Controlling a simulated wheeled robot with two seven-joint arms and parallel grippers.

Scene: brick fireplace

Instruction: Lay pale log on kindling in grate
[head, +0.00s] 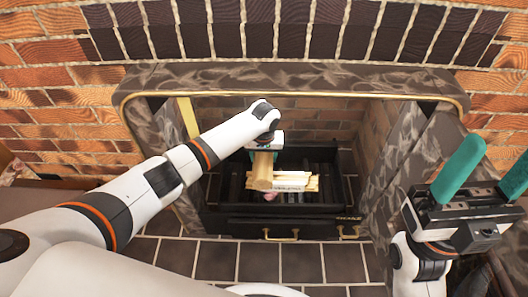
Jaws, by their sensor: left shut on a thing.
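My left gripper (264,154) reaches into the fireplace and is shut on the pale log (263,174). The log points toward the front of the grate, at the left part of the kindling (296,182). The kindling is a small stack of pale sticks in the black grate (330,160). I cannot tell whether the log touches the sticks. The gripper hides the log's far end. My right gripper (488,175), with teal fingers spread, is open and empty at the right, outside the fireplace.
The marbled stone surround (290,76) with a brass edge frames the opening, and its right side (400,150) stands near my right gripper. The black grate front has brass handles (281,235). Dark hearth tiles (300,262) in front are clear.

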